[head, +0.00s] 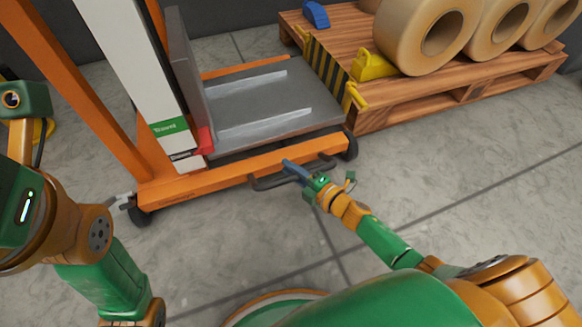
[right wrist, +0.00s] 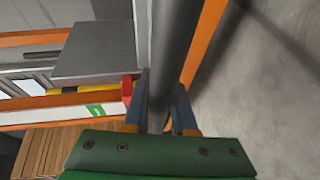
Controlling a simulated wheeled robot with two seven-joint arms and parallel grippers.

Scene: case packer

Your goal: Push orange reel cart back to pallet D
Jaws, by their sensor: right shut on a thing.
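The orange reel cart (head: 240,180) stands on the floor at the upper left to middle of the head view. It has a grey platform (head: 255,103), a white mast and a dark side handle (head: 265,183). My right gripper (head: 290,168) is shut on that handle, low at the cart's near side. In the right wrist view its fingers (right wrist: 163,108) lie either side of a dark bar (right wrist: 172,50). A wooden pallet (head: 390,108) stands beyond the cart's right end; no letter is readable on it. My left arm shows at the left, but its gripper is not visible.
Several tan reels (head: 425,35) lie on the pallet, with a yellow chock (head: 374,65) and a blue chock (head: 316,14). A striped yellow-black plate (head: 326,70) lines the pallet's cart-facing edge. The floor (head: 480,190) at the right is clear.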

